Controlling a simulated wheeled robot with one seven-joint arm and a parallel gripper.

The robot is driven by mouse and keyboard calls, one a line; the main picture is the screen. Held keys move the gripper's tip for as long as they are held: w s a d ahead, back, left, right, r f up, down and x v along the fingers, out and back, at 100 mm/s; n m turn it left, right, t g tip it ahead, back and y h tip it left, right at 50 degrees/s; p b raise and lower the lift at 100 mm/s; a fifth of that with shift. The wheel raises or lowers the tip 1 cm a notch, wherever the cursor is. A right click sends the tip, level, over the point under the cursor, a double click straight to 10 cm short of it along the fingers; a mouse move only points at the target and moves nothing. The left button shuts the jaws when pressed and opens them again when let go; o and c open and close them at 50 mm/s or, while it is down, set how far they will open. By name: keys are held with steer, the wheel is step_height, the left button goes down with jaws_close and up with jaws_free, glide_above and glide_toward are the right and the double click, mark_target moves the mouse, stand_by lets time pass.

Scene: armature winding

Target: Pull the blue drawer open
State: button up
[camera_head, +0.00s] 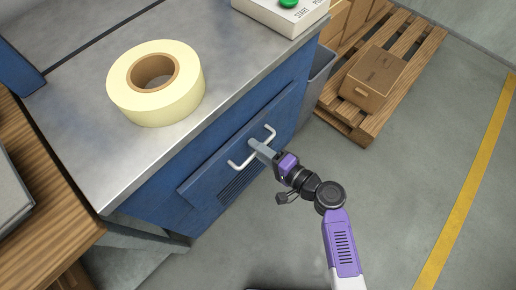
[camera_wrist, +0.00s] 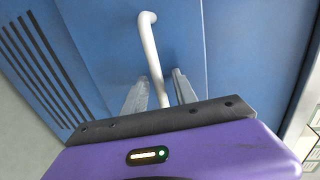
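The blue drawer (camera_head: 212,181) is the front panel of the blue cabinet under the metal worktop, and it looks closed. Its white bar handle (camera_head: 239,163) stands out from the panel. My gripper (camera_head: 255,146) is at the middle of the handle, reaching in from the lower right. In the wrist view, the handle (camera_wrist: 150,45) runs down between the two grey fingers of my gripper (camera_wrist: 160,88). The fingers stand on either side of the bar, with a small gap visible on the right. The lower end of the handle is hidden behind my gripper's body.
A roll of cream tape (camera_head: 178,103) and a control box with a green button (camera_head: 280,15) are on the worktop (camera_head: 75,130). A grey bin (camera_head: 319,85) and a pallet (camera_head: 345,125) with a cardboard box (camera_head: 376,78) are at the right. The floor before the drawer is clear.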

jaws_close()
stand_by(1.5)
